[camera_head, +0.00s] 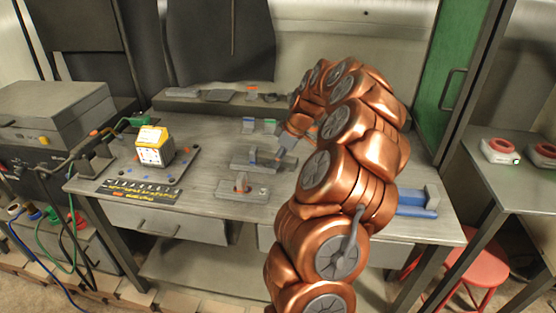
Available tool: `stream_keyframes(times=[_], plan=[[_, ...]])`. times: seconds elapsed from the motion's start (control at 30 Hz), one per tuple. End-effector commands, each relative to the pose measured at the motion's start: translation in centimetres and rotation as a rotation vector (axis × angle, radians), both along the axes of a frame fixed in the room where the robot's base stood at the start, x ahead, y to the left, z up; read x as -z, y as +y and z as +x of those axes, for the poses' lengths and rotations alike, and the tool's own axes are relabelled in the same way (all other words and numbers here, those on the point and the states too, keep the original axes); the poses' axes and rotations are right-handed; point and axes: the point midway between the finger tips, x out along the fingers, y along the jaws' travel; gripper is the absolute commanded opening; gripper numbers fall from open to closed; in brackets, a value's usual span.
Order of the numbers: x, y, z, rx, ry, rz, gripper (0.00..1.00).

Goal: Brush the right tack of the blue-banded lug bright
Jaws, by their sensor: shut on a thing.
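My gripper (287,146) is at the end of the copper arm, low over the middle of the workbench. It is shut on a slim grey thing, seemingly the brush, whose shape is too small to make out. Just left of and below it is a grey plate (240,163) with a small upright piece (252,156). Behind stand a small blue-marked piece (248,124) and a green-marked piece (270,125). A plate with an orange-marked upright (241,184) lies in front. I cannot tell for sure which is the blue-banded lug. Its tacks, and any brush contact, cannot be made out.
On the workbench (215,163), a yellow-topped white box (153,146) stands on a dark board at left. A black strip (137,189) lies at the front left. A blue tray (417,203) is at right. My arm hides the bench's right middle.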

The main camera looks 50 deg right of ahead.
Motion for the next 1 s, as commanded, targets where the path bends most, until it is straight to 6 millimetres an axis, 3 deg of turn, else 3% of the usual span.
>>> stream_keyframes(times=[0.43,1.0], plan=[[0.1,-1.4,1.0,0.000,-0.002,-0.002,0.00],[0.5,0.6,-0.4,-0.002,0.001,0.000,0.00]])
